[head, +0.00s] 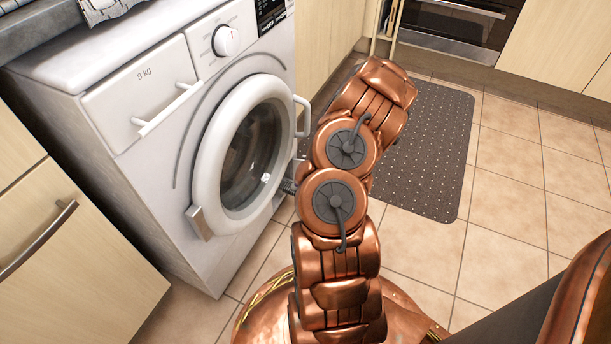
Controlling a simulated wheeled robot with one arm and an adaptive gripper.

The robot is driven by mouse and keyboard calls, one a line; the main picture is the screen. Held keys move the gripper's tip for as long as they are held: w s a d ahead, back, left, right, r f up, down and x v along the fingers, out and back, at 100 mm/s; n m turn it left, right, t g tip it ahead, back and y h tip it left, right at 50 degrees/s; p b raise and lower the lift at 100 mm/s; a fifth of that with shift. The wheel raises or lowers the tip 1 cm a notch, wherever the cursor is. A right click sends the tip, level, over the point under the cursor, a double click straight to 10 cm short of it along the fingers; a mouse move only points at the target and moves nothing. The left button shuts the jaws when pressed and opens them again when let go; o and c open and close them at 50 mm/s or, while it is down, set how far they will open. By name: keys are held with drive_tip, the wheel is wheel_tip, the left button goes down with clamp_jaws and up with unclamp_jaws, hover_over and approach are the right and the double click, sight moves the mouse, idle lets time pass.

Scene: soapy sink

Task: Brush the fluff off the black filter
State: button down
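No black filter and no fluff show in the head view. No brush shows either. My copper arm rises through the middle of the picture in front of the washing machine (150,165). My gripper is mostly hidden behind the arm. A small dark ribbed part, which looks like a piece of my gripper (289,187), shows at the arm's left edge near the machine's door. I cannot tell whether the gripper is open or holds anything.
The machine's round door (245,155) looks closed, with a white handle (302,117). A grey dotted mat (430,150) lies on the tiled floor (510,220), which is clear at right. Cabinets (60,240) stand at left, an oven (455,25) at the back.

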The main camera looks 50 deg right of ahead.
drive_tip(key=shift+w+d, duration=0.25)
drive_tip(key=shift+d, duration=0.65)
drive_tip(key=shift+a, duration=0.15)
drive_tip(key=shift+s+a, duration=0.2)
drive_tip(key=shift+a, duration=0.35)
drive_tip(key=shift+s+a, duration=0.15)
drive_tip(key=shift+a, duration=0.35)
drive_tip(key=shift+d, duration=0.1)
drive_tip(key=shift+w+d+p, duration=0.15)
drive_tip(key=shift+w+d, duration=0.05)
drive_tip(key=shift+d, duration=0.35)
drive_tip(key=shift+w+d+p, duration=0.15)
drive_tip(key=shift+d, duration=0.4)
drive_tip(key=shift+r, duration=0.15)
